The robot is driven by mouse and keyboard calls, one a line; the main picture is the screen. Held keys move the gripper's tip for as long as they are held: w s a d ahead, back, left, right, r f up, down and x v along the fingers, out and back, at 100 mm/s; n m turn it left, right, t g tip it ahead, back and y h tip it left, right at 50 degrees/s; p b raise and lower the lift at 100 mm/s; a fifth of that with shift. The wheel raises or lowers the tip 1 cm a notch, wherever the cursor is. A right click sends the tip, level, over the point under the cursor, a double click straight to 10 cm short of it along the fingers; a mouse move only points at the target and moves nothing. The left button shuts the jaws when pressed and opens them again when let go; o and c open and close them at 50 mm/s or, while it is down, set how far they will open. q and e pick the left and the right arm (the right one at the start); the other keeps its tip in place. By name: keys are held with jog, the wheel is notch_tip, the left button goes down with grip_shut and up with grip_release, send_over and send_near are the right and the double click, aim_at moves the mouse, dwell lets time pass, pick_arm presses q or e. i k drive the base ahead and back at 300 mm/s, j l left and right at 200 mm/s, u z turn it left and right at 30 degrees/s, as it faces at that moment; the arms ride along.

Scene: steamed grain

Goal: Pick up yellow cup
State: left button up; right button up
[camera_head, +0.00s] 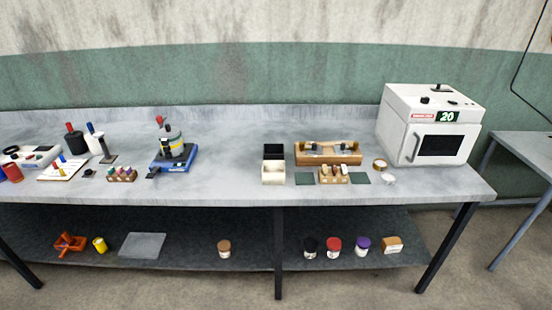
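A small yellow cup (100,245) stands on the lower shelf of the grey workbench, at the left. An orange object (69,242) is just to its left, and a flat grey plate (142,246) lies to its right. Neither of my grippers shows in the head view.
The lower shelf (185,225) also holds a brown-lidded jar (224,248) and jars with black, red and purple lids at the right. The benchtop (225,187) overhangs it. A dark bench leg (278,270) stands mid-front. A white oven (430,125) sits top right.

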aim_at(101, 246)
jog(key=u, duration=1.55)
